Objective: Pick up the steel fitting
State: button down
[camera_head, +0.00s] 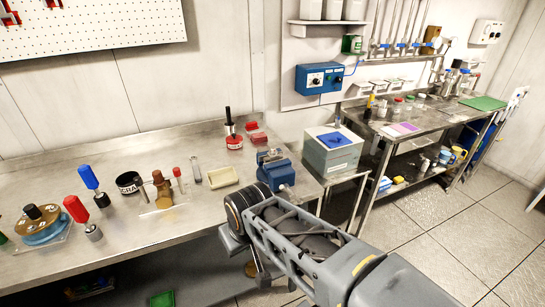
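A small grey metal cylinder (94,233), which may be the steel fitting, is on the left part of the steel workbench (140,240). It is at the lower end of a red-handled tool (75,208); I cannot tell whether they are one piece. My arm reaches in from the lower right, its black-ringed joint in front of the bench's right front edge. My gripper (252,262) shows only partly below that joint, well to the right of the metal cylinder. Its fingertips are not clear, so I cannot tell whether it is open or shut.
A blue-handled tool (88,178), a round brown-and-blue piece (43,224), a brown bottle (162,190), a cream tray (223,177) and a blue vise (275,170) stand on the bench. A grey box (332,152) is at its right. The bench's front strip is mostly clear.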

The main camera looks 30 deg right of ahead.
aim_at(271, 156)
jog(key=z, duration=0.45)
jog(key=i, duration=0.55)
jog(key=u, duration=1.3)
